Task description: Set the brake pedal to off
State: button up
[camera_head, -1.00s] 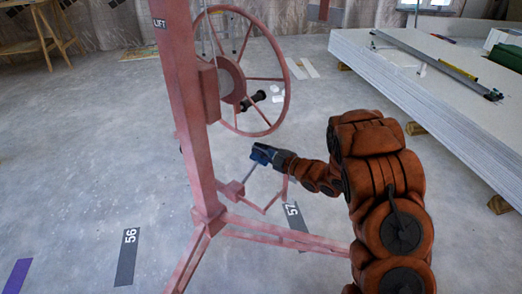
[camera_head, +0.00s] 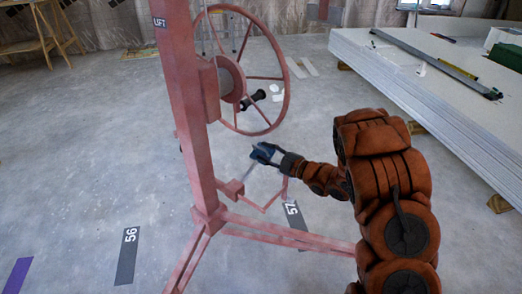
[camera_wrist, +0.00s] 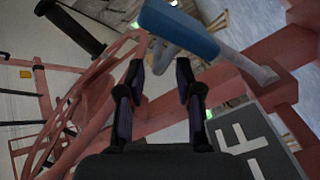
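The brake pedal has a blue pad (camera_wrist: 180,28) on a grey lever (camera_wrist: 250,65). In the wrist view the pad is just beyond my fingertips, at the top, and the lever slants down to the right. In the head view the blue pad (camera_head: 262,152) is low beside the pink lift's mast (camera_head: 188,110), partly hidden by my gripper. My gripper (camera_wrist: 160,77) has its two dark fingers apart, with a gap between them, and is not closed on the pad. In the head view my gripper (camera_head: 271,155) reaches in from the right. Whether a finger touches the pad is unclear.
A large pink wheel (camera_head: 284,75) with a black handle (camera_head: 253,100) is above my gripper. Pink base legs (camera_head: 290,237) spread along the floor below. A stack of white panels (camera_head: 440,100) stands at the right.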

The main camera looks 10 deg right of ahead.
jog(key=v, duration=0.9)
jog(key=shift+f, duration=0.1)
dwell(0.6)
